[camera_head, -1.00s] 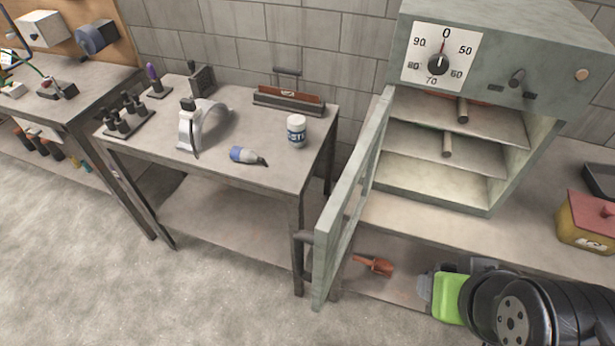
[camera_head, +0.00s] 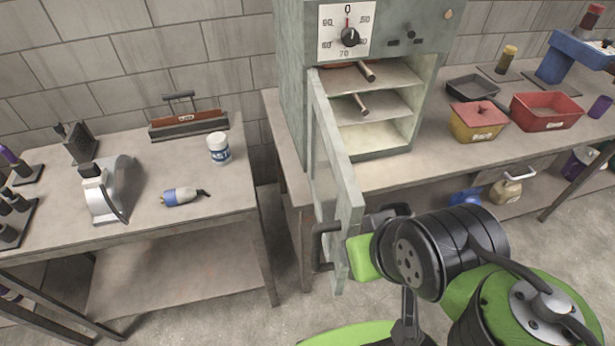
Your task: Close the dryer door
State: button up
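The dryer (camera_head: 295,75) is a grey-green cabinet on the bench, with a dial on its front and an open chamber with shelves. Its door (camera_head: 345,195) stands wide open, hinged at the left side and swung out toward me, seen nearly edge-on. The dark door handle (camera_head: 322,245) is on the door's outer, left face. My gripper (camera_head: 385,216) is to the right of the door, on its inner side, close to its free edge. The fingers are largely hidden by my arm.
Two wooden-handled tools (camera_head: 362,103) lie on the dryer shelves. A yellow box (camera_head: 478,122) and a red bin (camera_head: 545,112) stand on the bench right of the dryer. A separate table (camera_head: 150,232) with a white jar (camera_head: 219,149) stands at left, with a gap before the dryer bench.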

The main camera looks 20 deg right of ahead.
aim_at(325, 140)
jog(key=j+u, duration=0.35)
jog(key=j, duration=0.4)
jog(key=i+j+u, duration=0.4)
jog(key=i+j, duration=0.1)
jog(key=j, duration=0.05)
